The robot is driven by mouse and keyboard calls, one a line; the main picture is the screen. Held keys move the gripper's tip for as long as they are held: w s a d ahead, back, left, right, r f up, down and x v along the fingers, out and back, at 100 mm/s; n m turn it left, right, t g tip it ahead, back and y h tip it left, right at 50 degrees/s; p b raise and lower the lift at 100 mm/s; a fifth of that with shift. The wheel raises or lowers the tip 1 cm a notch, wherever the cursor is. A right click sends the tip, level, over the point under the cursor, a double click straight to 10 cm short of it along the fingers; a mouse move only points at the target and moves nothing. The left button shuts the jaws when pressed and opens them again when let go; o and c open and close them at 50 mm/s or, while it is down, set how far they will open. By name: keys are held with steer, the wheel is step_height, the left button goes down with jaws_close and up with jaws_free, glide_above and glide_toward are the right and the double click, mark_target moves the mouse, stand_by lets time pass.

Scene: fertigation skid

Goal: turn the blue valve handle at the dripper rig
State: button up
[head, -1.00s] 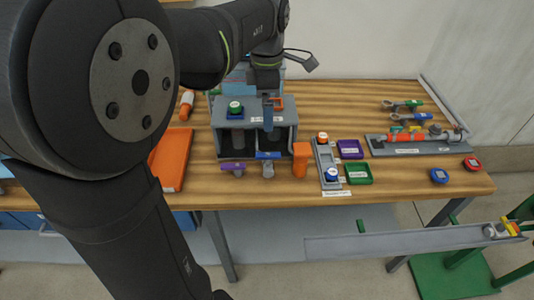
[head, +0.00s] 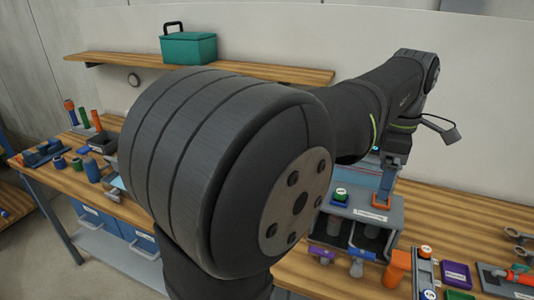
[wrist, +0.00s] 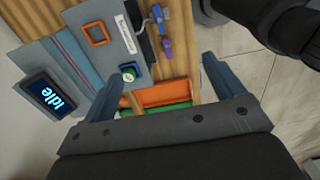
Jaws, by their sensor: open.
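A grey bench unit (head: 372,214) with two open bays stands below my arm. A blue handle (head: 362,254) and a purple handle (head: 320,252) sit on fittings at its front. In the wrist view, the blue handle (wrist: 157,13) is near the top edge, above the purple handle (wrist: 166,48). I cannot tell if this unit is the dripper rig. My gripper (wrist: 162,72) is open and empty, its fingers spread, and the blue handle is outside them. In the head view my gripper (head: 388,180) is partly hidden, above the unit's top.
The unit's top carries a green knob (head: 341,194) and an orange square frame (head: 382,203). An orange block (head: 397,268) stands to its right. A screen (wrist: 50,95) reads "Idle". A teal case (head: 188,48) is on the shelf. My arm hides much of the bench.

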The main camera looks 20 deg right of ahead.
steer(key=m, duration=1.8)
glide_above(362, 253)
step_height(362, 253, down, 7)
step_height(362, 253, down, 17)
steer(key=shift+f, duration=0.15)
steer(key=c, duration=1)
